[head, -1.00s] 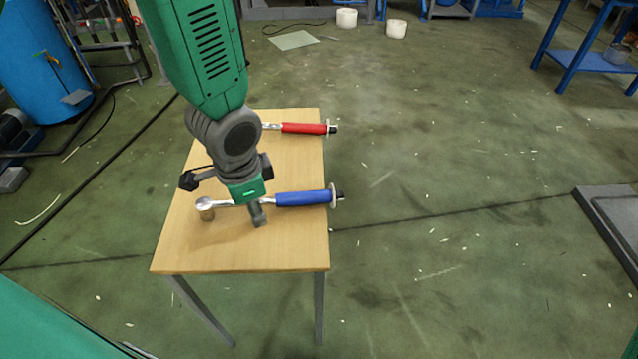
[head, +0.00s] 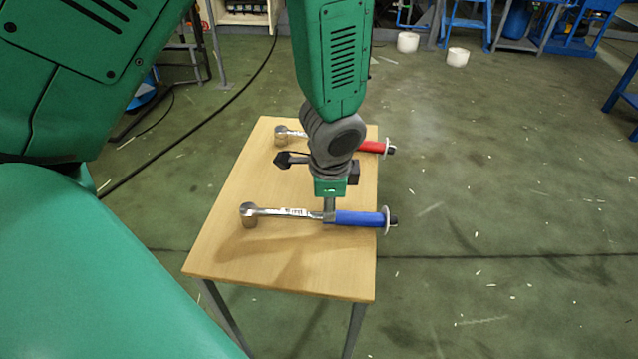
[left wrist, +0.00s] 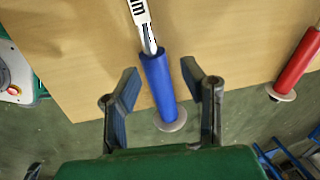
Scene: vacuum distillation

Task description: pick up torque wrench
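A torque wrench with a blue handle (head: 358,218) and a metal shaft and head (head: 248,215) lies across the near part of the small wooden table. My left gripper (head: 330,208) points down over it, at the shaft end of the handle. In the left wrist view the gripper (left wrist: 160,72) is open, with one finger on each side of the blue handle (left wrist: 158,88) and gaps showing. A second torque wrench with a red handle (head: 371,146) lies farther back, partly hidden behind my arm. It also shows in the left wrist view (left wrist: 297,62). My right gripper is out of view.
The wooden table (head: 225,235) has bare top left of the wrenches. Both handles reach its right edge. Green floor (head: 480,200) lies open to the right. White buckets (head: 407,42) and blue stands are at the back. A dark cable runs along the floor at left.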

